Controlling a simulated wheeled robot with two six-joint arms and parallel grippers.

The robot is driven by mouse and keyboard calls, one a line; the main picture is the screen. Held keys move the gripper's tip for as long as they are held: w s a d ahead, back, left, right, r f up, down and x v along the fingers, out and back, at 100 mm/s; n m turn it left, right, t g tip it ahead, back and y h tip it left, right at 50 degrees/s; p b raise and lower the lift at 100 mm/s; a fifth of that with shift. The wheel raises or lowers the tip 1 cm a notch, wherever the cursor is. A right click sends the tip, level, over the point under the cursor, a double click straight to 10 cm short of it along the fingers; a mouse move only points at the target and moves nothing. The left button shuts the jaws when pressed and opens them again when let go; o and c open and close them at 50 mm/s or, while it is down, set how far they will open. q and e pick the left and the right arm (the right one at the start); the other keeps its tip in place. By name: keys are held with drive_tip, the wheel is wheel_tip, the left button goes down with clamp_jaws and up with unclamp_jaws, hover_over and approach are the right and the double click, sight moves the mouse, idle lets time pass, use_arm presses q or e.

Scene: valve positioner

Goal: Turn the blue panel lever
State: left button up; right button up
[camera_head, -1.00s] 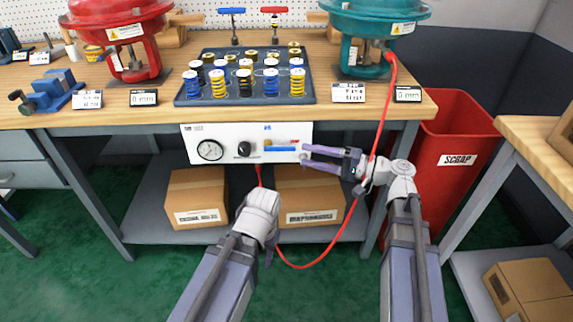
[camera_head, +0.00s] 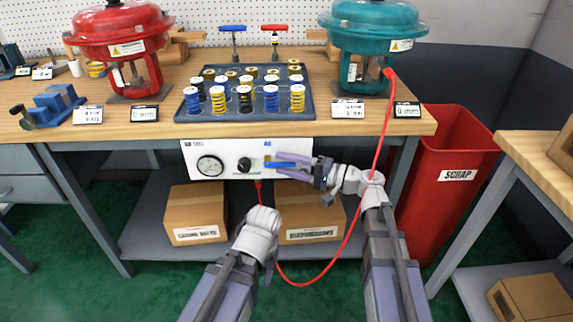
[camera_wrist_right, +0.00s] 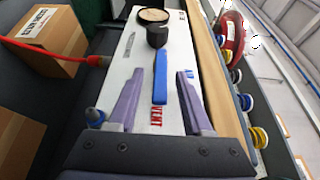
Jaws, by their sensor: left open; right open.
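The blue lever (camera_head: 287,161) is on the white panel (camera_head: 222,149) under the bench's front edge and lies level in the head view. In the right wrist view the blue lever (camera_wrist_right: 160,78) points along the view, between the two purple fingers of my right gripper (camera_wrist_right: 157,90). My right gripper (camera_head: 279,161) is open and its fingertips overlap the lever's right part in the head view. I cannot tell if they touch it. My left gripper (camera_head: 269,262) is low in front of the bench, its fingers mostly hidden by its own wrist.
The panel also has a round gauge (camera_head: 209,166) and a black knob (camera_head: 244,164). A red hose (camera_head: 372,160) hangs close to my right wrist. Boxes (camera_head: 196,214) stand on the shelf below. A red scrap bin (camera_head: 450,170) is at the right. A spring tray (camera_head: 180,112) sits above.

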clamp_jaws()
idle(0.4)
idle(1.1)
